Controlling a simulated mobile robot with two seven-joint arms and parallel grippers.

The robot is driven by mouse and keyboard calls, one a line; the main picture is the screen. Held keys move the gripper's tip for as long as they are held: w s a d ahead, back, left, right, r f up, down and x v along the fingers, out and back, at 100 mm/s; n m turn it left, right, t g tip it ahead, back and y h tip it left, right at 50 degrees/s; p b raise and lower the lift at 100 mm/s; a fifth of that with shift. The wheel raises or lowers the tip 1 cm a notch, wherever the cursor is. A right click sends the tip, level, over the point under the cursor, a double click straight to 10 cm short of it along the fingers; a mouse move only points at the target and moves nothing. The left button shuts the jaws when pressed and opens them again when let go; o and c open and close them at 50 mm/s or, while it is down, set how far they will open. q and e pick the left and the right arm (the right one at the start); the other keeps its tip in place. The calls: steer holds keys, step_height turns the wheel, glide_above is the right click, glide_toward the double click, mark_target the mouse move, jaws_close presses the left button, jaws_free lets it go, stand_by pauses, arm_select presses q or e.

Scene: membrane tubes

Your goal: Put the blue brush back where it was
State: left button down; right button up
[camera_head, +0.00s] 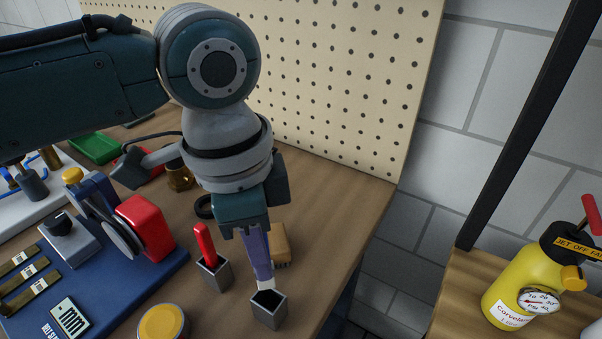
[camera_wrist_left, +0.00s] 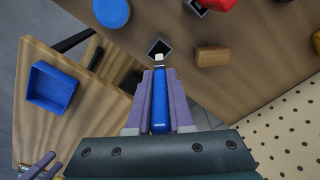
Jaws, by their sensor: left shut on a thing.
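My left gripper (camera_head: 262,272) comes down from above, shut on the blue brush. In the left wrist view the blue brush (camera_wrist_left: 160,112) lies between the purple fingers (camera_wrist_left: 159,80), its pale tip pointing to a square grey holder (camera_wrist_left: 159,45). In the head view the brush's pale tip (camera_head: 265,284) is just over or at the mouth of that holder (camera_head: 270,310); I cannot tell whether it is inside. The fingers hide most of the handle there. My right gripper (camera_wrist_left: 38,166) shows only partly at the wrist view's lower left corner.
A red-handled tool (camera_head: 205,243) stands in a second grey holder (camera_head: 215,275) to the left. A tan block (camera_head: 281,244) lies behind. A yellow-topped round tin (camera_head: 162,323) is at the front left. The bench's right edge is close; a yellow sprayer (camera_head: 522,295) stands beyond it.

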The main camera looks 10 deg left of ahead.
arm_select(q)
steer(key=shift+f, duration=1.4)
steer(key=shift+f+b, duration=0.4)
steer(key=shift+f, duration=0.2)
steer(key=c, duration=0.8)
jaws_free()
step_height(320, 180, up, 13)
steer(key=p, duration=0.2)
steer(key=s+d+f+n+t+h, duration=0.25)
steer(key=s+d+f+n, duration=0.2)
steer(key=s, duration=0.35)
steer(key=s+a+n+y, duration=0.1)
steer(key=s+a+n, duration=0.1)
steer(key=a, duration=0.2)
steer(key=s+a+f+n+y, duration=0.1)
steer(key=s+a+n, duration=0.1)
steer(key=s+a, duration=0.1)
steer(key=s+a+n+y, duration=0.1)
steer(key=s+a+n, duration=0.1)
steer(key=a, duration=0.3)
steer(key=shift+s+a+f+n+t, duration=0.15)
steer(key=shift+s+f+t, duration=0.05)
steer(key=shift+s, duration=0.15)
steer(key=shift+s+a+f+n+t, duration=0.1)
steer(key=shift+s+a+f+t, duration=0.05)
steer(key=shift+s, duration=0.2)
